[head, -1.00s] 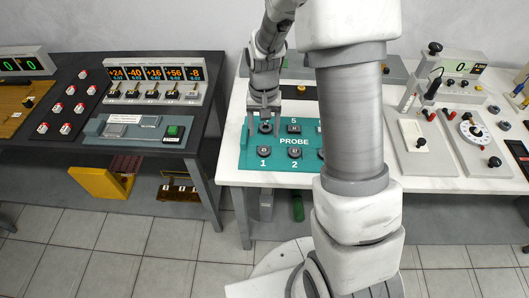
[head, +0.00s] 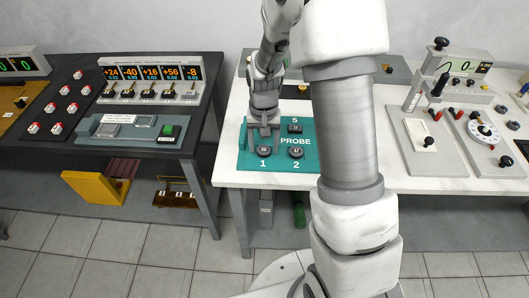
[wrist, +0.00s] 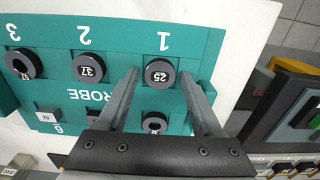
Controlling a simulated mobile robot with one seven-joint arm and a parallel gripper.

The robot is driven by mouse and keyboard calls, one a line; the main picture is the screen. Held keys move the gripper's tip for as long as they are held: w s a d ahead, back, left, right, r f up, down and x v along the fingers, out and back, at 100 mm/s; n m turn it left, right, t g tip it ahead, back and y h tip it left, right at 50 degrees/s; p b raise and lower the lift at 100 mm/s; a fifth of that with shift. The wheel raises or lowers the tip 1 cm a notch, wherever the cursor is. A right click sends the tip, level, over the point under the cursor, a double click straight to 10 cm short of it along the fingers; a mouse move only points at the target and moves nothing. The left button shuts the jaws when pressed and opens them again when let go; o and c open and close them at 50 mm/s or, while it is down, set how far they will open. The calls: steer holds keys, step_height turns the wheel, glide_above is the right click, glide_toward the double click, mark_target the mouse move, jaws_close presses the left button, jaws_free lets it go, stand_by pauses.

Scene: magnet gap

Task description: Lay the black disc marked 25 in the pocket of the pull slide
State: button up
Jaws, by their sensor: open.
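The black disc marked 25 (wrist: 159,73) sits at place 1 of the teal PROBE mat; in the head view it is the disc (head: 263,151) at the mat's front left. My gripper (wrist: 160,76) is open, with one fingertip on each side of this disc. The fingers do not visibly press on it; I cannot tell their exact height. In the head view my gripper (head: 263,147) is at the front left of the teal mat (head: 243,160). I cannot tell for sure which fixture is the pull slide.
A disc marked 37 (wrist: 89,67) sits at place 2, with another disc (wrist: 24,63) beyond it. A further disc (wrist: 155,122) lies behind the 25 disc, near my fingers. Grey fixtures (head: 418,155) stand on the white table's right side. A dark table (head: 120,140) stands left, across a gap.

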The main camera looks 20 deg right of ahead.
mark_target(264, 149)
jaws_close()
steer(key=shift+r+p, duration=1.85)
steer(key=shift+r, duration=0.7)
